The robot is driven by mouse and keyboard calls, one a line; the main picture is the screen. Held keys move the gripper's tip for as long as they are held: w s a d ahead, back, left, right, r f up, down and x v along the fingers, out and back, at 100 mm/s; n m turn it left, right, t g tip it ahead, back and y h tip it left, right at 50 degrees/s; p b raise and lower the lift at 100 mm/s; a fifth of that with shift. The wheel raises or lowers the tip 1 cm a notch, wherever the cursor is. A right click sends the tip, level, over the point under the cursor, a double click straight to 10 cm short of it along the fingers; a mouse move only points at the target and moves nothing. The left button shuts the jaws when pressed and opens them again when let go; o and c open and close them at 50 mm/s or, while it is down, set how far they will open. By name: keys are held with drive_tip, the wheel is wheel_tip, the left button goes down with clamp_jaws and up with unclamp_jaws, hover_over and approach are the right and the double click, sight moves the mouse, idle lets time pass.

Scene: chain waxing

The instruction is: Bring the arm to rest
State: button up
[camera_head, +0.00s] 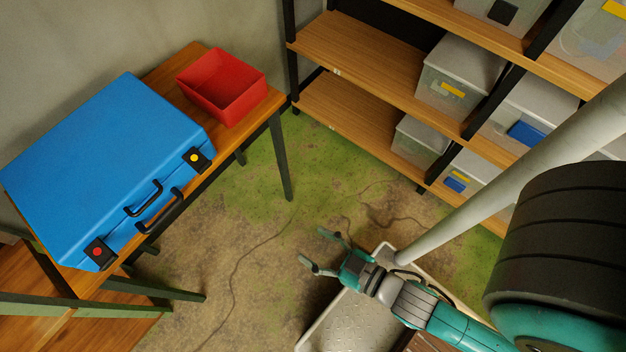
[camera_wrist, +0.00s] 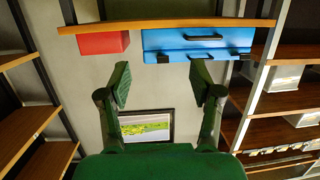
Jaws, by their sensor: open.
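My gripper (camera_head: 312,250) is open and empty, held in the air in front of the table. In the wrist view its two fingers (camera_wrist: 160,88) stand wide apart with nothing between them. The arm reaches in from the lower right of the head view, its joints bent. The gripper is well apart from the closed blue case (camera_head: 100,160) and the empty-looking red bin (camera_head: 222,85). Both stand on the wooden table (camera_head: 275,98) and also show at the top of the wrist view.
A shelf rack (camera_head: 350,50) with several lidded grey boxes (camera_head: 460,80) stands at the back right. Another wooden surface (camera_head: 30,270) is at the lower left. Open floor (camera_head: 250,220) lies between table and rack. The wrist view shows a framed picture (camera_wrist: 147,127) on the wall.

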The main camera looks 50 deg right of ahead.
drive_tip(key=shift+s, duration=0.1)
drive_tip(key=s+d+r+m+h, duration=0.1)
drive_tip(key=s+d+r+h, duration=0.1)
drive_tip(key=s+r, duration=0.4)
drive_tip(key=s+d, duration=0.1)
drive_tip(key=s, duration=0.1)
drive_tip(key=shift+s+r+m, duration=0.4)
drive_tip(key=shift+d, duration=0.1)
idle(0.6)
